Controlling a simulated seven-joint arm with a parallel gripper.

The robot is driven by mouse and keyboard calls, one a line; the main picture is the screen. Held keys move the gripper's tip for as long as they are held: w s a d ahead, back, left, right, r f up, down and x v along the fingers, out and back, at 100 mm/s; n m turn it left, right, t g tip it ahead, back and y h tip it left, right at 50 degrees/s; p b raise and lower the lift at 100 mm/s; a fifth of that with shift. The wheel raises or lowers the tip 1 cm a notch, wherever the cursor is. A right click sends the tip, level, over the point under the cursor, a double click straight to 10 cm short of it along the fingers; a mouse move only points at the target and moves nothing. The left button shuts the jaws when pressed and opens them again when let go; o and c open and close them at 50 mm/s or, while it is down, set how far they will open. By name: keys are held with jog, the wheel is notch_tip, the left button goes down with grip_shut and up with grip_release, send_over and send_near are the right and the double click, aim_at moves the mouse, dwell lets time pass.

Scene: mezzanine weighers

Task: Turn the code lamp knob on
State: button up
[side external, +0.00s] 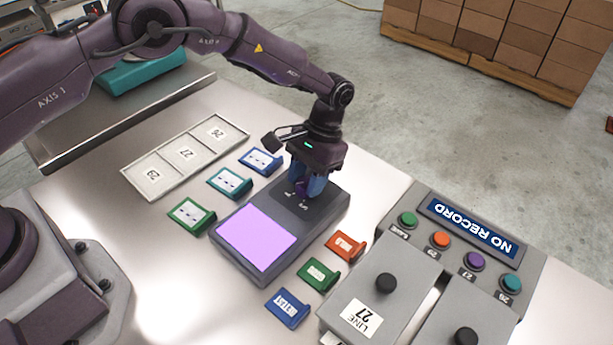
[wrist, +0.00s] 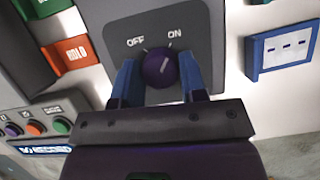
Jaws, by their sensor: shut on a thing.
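The code lamp is a dark grey box with a lit violet panel (side external: 255,239) on the table in the side view. Its purple knob (wrist: 160,68) shows in the wrist view, below the printed words OFF and ON. The white line on the knob slants up and right, toward the ON side. My gripper (wrist: 160,80) points down at the box, with its blue fingers on either side of the knob, shut on it. In the side view my gripper (side external: 307,187) mostly hides the knob.
Blue, teal and green tags lie left of the box; an orange HOLD tag (side external: 345,246) and green and blue ones lie right. A tray (side external: 185,157) with numbered cards is at the back left. A button console with a NO RECORD display (side external: 471,229) and grey LINE boxes stand right.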

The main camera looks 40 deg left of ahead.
jog(key=shift+w, duration=0.1)
jog(key=o, duration=0.9)
jog(key=shift+r, duration=0.1)
jog(key=v, duration=1.2)
jog(key=shift+r, duration=0.4)
jog(key=shift+w, duration=0.1)
